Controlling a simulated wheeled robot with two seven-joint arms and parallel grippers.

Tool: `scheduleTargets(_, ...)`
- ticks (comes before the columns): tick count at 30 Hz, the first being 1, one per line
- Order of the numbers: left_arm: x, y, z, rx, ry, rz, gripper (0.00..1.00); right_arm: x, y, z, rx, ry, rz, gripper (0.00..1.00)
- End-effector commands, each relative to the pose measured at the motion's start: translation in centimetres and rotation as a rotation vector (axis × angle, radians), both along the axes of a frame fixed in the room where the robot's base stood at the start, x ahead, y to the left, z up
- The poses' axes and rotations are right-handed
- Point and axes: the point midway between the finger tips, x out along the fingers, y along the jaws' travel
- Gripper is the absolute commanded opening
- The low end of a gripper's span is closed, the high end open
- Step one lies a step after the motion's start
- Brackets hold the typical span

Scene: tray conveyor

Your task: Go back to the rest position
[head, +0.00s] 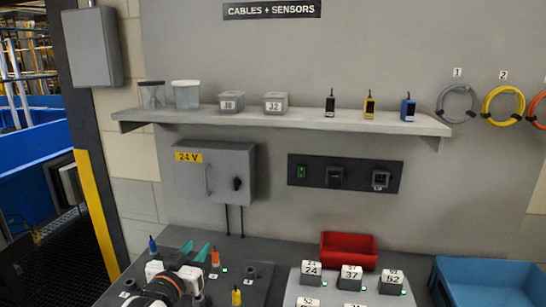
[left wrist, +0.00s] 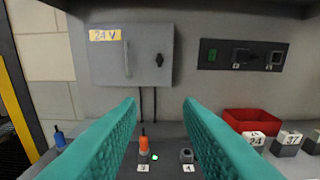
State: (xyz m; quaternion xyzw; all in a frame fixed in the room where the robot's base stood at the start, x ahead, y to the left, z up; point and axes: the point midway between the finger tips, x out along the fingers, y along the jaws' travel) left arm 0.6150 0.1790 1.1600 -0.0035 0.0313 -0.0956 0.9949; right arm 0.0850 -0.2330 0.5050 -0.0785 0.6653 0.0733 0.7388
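My left gripper (head: 195,250) is low at the left of the head view, over the dark bench near the wall. In the left wrist view its two teal fingers (left wrist: 159,104) are spread apart with nothing between them, so it is open and empty. An orange sensor (left wrist: 144,145) stands upright in a holder on the bench, seen between the fingers and apart from them. It also shows in the head view (head: 215,258), just right of the gripper. My right gripper is not in view.
A blue sensor (head: 152,245) and a yellow sensor (head: 236,296) stand near my left arm. Behind are a grey 24 V box (head: 215,182) and a wall shelf (head: 300,119). To the right are numbered grey blocks (head: 351,280), a red bin (head: 348,246) and a blue bin (head: 488,275).

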Motion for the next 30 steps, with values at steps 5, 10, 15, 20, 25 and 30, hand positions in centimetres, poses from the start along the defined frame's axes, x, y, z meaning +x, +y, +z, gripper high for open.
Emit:
scheduleTargets(5, -1.7, 0.0, -2.9, 0.019, 0.084, 0.000, 0.33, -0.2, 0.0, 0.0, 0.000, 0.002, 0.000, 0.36)
scheduleTargets(10, -4.5, 0.0, -6.7, 0.048, 0.203, 0.002, 0.33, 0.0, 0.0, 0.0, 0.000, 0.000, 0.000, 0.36)
scheduleTargets(15, -9.0, 0.2, -11.6, 0.086, 0.372, 0.003, 0.33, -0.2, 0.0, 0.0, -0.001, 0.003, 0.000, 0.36)
scheduleTargets(20, -15.9, 0.7, -16.9, 0.135, 0.596, 0.009, 0.33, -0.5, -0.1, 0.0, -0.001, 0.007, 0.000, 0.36)
scheduleTargets(25, -23.0, 1.4, -20.4, 0.180, 0.806, 0.017, 0.33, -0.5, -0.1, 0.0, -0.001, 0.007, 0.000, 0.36)
scheduleTargets(30, -28.4, 1.9, -22.1, 0.211, 0.958, 0.024, 0.33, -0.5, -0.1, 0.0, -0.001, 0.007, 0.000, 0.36)
